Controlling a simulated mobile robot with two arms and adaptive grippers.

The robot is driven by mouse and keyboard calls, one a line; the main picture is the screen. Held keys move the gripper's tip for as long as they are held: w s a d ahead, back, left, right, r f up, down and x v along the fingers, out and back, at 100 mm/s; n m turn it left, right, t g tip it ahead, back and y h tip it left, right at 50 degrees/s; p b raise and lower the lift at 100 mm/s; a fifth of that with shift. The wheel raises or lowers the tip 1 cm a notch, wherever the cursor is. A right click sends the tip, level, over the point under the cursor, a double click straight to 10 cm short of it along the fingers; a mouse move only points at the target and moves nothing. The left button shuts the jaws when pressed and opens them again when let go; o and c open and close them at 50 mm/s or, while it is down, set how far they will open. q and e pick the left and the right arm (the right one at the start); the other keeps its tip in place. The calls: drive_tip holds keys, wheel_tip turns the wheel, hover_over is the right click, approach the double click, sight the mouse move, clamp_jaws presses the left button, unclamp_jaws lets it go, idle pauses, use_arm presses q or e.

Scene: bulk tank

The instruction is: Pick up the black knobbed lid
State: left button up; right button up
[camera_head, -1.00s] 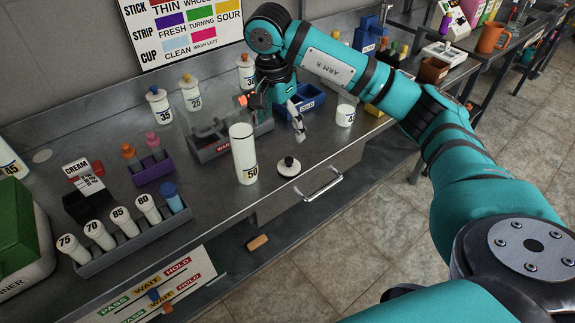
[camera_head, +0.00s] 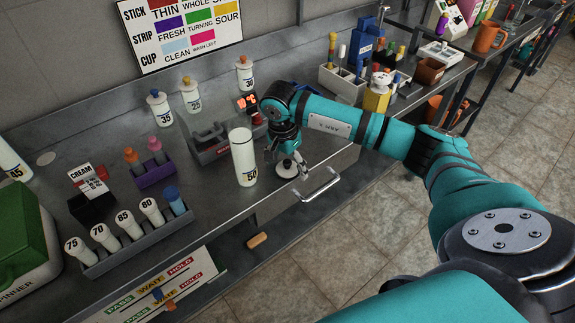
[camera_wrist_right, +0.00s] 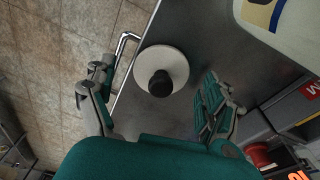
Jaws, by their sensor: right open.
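The lid is a pale round disc with a black knob. It lies flat on the metal bench near the front edge, and in the head view the lid (camera_head: 286,171) is partly covered by my right gripper (camera_head: 291,163). In the right wrist view the lid (camera_wrist_right: 174,66) shows whole, knob towards the camera. It lies ahead of and between the spread fingers of my right gripper (camera_wrist_right: 155,100). The fingers are open, empty and apart from the knob. My left gripper is not in view.
A tall white cylinder marked 50 (camera_head: 243,157) stands close left of the lid. A drawer handle (camera_head: 320,186) juts from the bench front. A grey caddy (camera_head: 212,146) sits behind. A rack of numbered white tubes (camera_head: 135,238) stands at the left.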

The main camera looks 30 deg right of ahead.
drive_tip(key=c, duration=1.1)
